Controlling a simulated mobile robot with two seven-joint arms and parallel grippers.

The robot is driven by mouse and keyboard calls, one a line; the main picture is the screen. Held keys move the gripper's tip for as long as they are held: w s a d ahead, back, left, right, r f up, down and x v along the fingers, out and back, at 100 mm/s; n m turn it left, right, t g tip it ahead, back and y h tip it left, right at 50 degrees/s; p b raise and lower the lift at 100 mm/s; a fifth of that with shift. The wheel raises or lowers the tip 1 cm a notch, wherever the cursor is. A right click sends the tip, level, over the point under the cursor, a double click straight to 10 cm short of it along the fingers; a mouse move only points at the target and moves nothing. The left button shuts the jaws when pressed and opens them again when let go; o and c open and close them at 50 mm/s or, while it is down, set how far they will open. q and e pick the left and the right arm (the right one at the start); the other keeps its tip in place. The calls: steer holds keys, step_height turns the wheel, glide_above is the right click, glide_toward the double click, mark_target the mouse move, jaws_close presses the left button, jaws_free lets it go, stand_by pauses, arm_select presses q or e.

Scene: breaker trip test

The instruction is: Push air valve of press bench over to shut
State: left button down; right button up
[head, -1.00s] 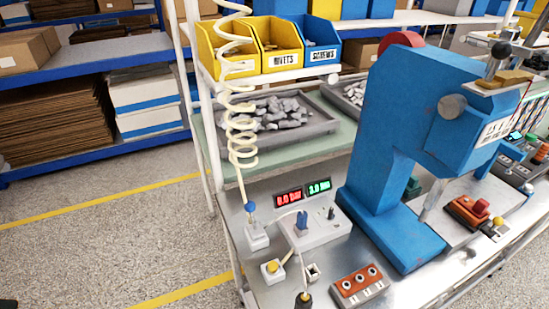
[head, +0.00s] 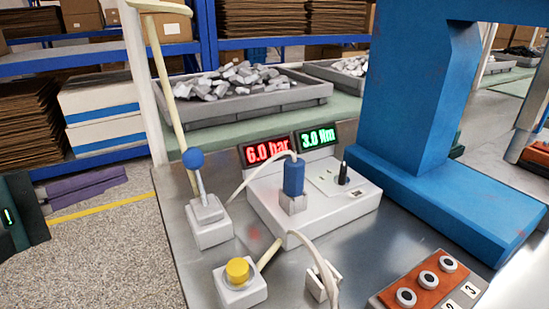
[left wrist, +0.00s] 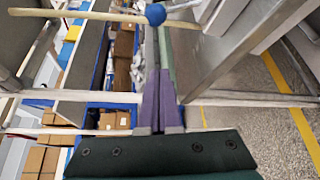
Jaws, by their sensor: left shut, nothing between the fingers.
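The air valve's lever with a blue ball knob (head: 193,158) stands nearly upright, leaning slightly left, on a small grey-white base (head: 210,228) at the bench's left edge. My left gripper (head: 126,174), dark green with purple fingers, is at the left of the head view, left of the lever and apart from it. Its fingers are shut and empty. In the left wrist view the purple fingers (left wrist: 160,50) point up the picture, with the blue ball (left wrist: 155,14) beyond their tips. My right gripper is not in view.
A white box (head: 310,205) with a blue plug stands right of the valve, below displays (head: 290,147) reading 6.0 bar and 3.0 Nm. A yellow button (head: 237,271) is in front. The blue press (head: 410,110) stands at right. Open floor lies left of the bench.

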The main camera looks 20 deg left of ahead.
mark_target(199, 179)
arm_select(q)
steer(key=x, duration=1)
steer(key=shift+w+r, duration=0.1)
steer(key=shift+w, duration=0.05)
steer(key=s+d+p, duration=0.1)
steer(key=s+d+r+p, duration=0.1)
steer(key=d, duration=0.1)
